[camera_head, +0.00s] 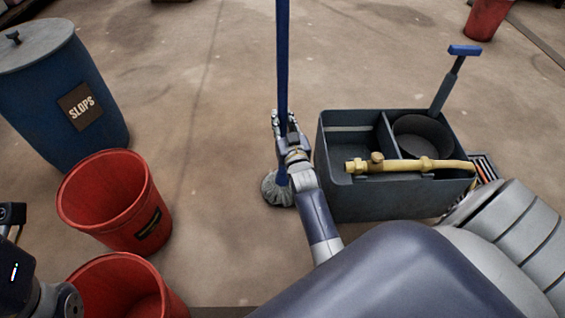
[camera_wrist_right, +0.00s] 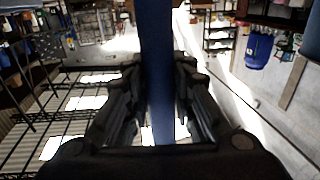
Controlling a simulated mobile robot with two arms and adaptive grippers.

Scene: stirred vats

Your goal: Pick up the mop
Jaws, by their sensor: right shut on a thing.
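The mop has a blue upright handle (camera_head: 282,55) and a grey stringy head (camera_head: 274,190) low at the floor, left of the dark grey bucket. My right gripper (camera_head: 284,124) is shut around the lower part of the handle. In the right wrist view the blue handle (camera_wrist_right: 157,45) runs between the two dark fingers of my right gripper (camera_wrist_right: 158,85). Whether the mop head touches the floor is hard to tell. Parts of my left arm show at the left edge, and the state of its gripper is unclear.
A dark grey mop bucket (camera_head: 375,205) with a yellow valve pipe (camera_head: 400,165) across it stands right of the mop. Red buckets (camera_head: 100,195) (camera_head: 118,290) and a blue "SLOPS" drum (camera_head: 50,110) stand at left.

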